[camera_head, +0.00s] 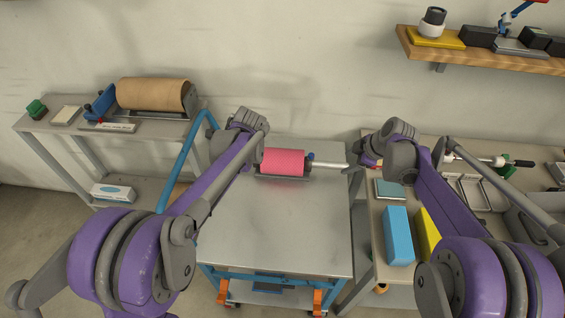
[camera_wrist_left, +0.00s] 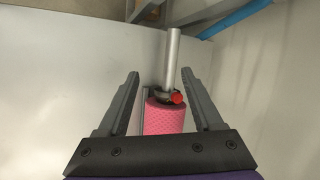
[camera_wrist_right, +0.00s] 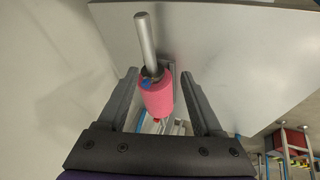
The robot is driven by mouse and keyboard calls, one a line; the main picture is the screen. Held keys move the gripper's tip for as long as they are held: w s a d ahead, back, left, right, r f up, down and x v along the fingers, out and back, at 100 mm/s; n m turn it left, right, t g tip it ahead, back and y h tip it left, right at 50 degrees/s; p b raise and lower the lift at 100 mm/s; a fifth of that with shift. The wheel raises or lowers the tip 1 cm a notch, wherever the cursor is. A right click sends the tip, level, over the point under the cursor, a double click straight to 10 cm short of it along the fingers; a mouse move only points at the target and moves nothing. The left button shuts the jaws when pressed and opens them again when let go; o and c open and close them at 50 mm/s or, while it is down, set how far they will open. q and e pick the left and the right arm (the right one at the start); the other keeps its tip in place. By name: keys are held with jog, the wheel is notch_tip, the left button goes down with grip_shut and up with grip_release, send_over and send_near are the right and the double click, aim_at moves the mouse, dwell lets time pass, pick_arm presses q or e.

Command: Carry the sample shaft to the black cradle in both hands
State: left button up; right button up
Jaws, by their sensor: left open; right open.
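The sample shaft is a silver rod (camera_head: 330,165) through a pink roll (camera_head: 284,162), lying level over a dark low support (camera_head: 290,178) on the steel cart. My left gripper (camera_wrist_left: 161,74) is open; its wrist view shows the rod, a red-knobbed collar and the pink roll between its jaws, not gripped. My right gripper (camera_head: 355,172) is open at the rod's right end; its wrist view shows the rod, a blue collar part and the pink roll (camera_wrist_right: 158,98) ahead of the jaws. My arm hides the shaft's left end in the head view. I cannot clearly identify the black cradle.
The steel cart top (camera_head: 270,235) is mostly bare. A brown roll (camera_head: 153,94) sits on a stand on the left table. The right bench holds a blue block (camera_head: 398,235), a yellow block (camera_head: 427,235) and a rod with fittings (camera_head: 490,161). A wooden shelf (camera_head: 485,56) hangs above.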

aim_at(333, 164)
pick_arm(q)
jog(key=w+f+m, duration=0.1)
jog(key=w, duration=0.1)
jog(key=w+f+m, duration=0.1)
jog(key=w+f, duration=0.1)
jog(key=shift+d+y, duration=0.1)
jog(key=shift+y, duration=0.2)
pick_arm(e)
jog(key=w+f+n, duration=0.1)
jog(key=w, duration=0.1)
jog(key=w+f+n, duration=0.1)
jog(key=w+f, duration=0.1)
jog(key=shift+d+n+y, duration=0.1)
jog(key=shift+n+y, duration=0.2)
pick_arm(q)
jog(key=x, duration=1)
jog(key=shift+w+a+f, duration=0.15)
jog(key=shift+a+f, duration=0.1)
jog(key=shift+f, duration=0.05)
pick_arm(e)
jog(key=x, duration=1.1)
pick_arm(q)
grip_shut()
pick_arm(e)
grip_shut()
jog(key=shift+r, duration=0.1)
